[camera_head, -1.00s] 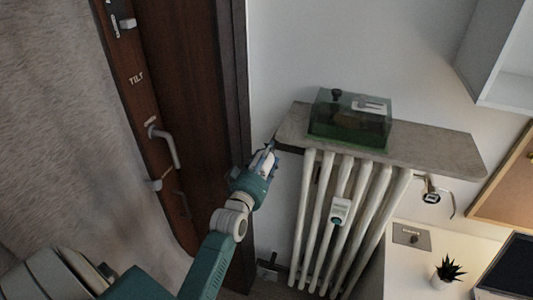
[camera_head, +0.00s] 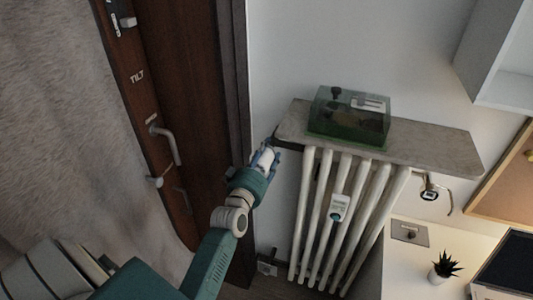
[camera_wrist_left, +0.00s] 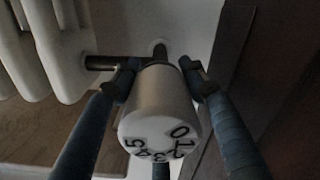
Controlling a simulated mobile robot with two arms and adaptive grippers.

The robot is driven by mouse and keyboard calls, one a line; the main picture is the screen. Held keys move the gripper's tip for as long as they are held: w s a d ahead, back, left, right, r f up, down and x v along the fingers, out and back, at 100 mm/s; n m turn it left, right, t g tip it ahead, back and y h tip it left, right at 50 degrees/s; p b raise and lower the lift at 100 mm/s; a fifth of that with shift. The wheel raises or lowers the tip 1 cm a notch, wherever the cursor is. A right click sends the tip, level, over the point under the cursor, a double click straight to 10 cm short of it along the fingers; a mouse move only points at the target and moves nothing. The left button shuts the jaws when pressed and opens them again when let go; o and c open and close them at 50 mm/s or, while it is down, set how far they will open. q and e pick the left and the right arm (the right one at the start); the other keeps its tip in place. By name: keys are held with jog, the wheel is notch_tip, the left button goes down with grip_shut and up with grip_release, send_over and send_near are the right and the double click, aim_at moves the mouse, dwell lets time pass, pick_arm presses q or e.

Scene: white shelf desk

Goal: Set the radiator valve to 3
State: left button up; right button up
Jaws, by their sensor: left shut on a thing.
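The radiator valve (camera_wrist_left: 160,115) is a white cylindrical knob with black numbers around its end face. In the left wrist view the 0 is at the upper right, the 5 at the left, and the 2, 3 and 4 along the lower edge. I cannot make out a pointer mark. My left gripper (camera_head: 267,156) is at the upper left end of the radiator (camera_head: 335,222). In the left wrist view its blue fingers (camera_wrist_left: 163,70) are shut on the knob, one on each side. The knob's pipe shows behind it. My right gripper is not in view.
A stone-like shelf (camera_head: 430,147) with a green transparent box (camera_head: 347,118) lies above the radiator. A dark brown door frame (camera_head: 205,100) stands close to the left of my left gripper. A white desk (camera_head: 405,275) with a plant (camera_head: 444,268) is at the right.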

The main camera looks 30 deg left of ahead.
pick_arm(q)
jog(key=shift+a+r, duration=0.1)
jog(key=shift+r, duration=0.05)
jog(key=o, duration=1.2)
jog(key=shift+s, duration=0.3)
jog(key=v, duration=1.1)
jog(key=shift+s, duration=0.2)
